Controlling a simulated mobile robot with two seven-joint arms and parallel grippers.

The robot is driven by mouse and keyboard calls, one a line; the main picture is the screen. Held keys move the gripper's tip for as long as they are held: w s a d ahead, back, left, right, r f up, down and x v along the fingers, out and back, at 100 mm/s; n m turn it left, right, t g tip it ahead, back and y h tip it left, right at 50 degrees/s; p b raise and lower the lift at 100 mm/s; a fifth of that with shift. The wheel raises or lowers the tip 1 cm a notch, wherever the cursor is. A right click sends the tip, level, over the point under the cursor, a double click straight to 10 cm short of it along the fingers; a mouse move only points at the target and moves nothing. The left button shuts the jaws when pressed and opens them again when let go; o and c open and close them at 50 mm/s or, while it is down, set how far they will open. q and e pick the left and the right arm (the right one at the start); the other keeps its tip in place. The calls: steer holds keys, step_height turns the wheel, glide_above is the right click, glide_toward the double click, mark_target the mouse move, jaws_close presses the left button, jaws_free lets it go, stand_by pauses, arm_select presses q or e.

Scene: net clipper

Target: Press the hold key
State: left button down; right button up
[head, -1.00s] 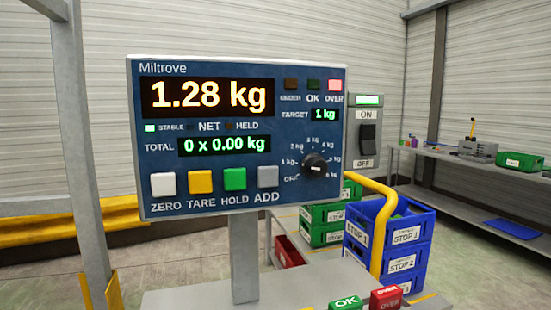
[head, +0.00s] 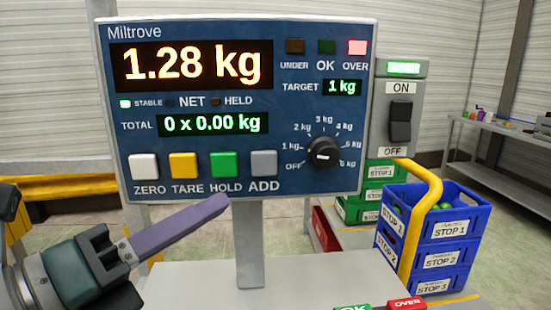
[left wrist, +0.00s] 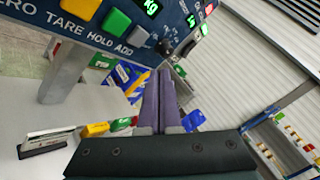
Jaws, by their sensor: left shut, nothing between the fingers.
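The hold key is the green square key (head: 223,165) above the word HOLD on the blue scale panel (head: 330,85). It also shows in the left wrist view (left wrist: 117,21), left of the fingers. My left gripper (head: 222,202) is shut and empty, its purple fingers pointing up and right. In the head view the tips lie just below the HOLD label, apart from the key in the picture; the depth gap is hard to tell. The fingers also show in the left wrist view (left wrist: 160,80). The HELD lamp (head: 215,102) is dark. My right gripper is out of view.
The white zero key (head: 144,166), yellow tare key (head: 183,165) and grey add key (head: 263,163) flank the hold key. The display (head: 192,65) reads 1.28 kg and OVER is lit red. A post (head: 249,240) holds the panel. Blue bins (head: 440,250) stand at right.

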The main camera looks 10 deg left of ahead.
mark_target(212, 175)
arm_select(q)
steer(key=shift+s, duration=0.1)
steer(key=shift+w+a+b, duration=0.3)
steer(key=shift+w+a, duration=0.1)
steer(key=shift+w, duration=1.05)
steer(key=shift+w+a+b, duration=0.35)
steer(key=shift+w+a, duration=0.1)
steer(key=shift+w, duration=0.95)
steer(key=shift+w+a+b, duration=0.3)
steer(key=shift+w+a, duration=0.1)
steer(key=shift+w, duration=1.05)
steer(key=shift+w, duration=0.1)
steer(key=shift+w+a, duration=0.1)
steer(key=shift+w, duration=0.2)
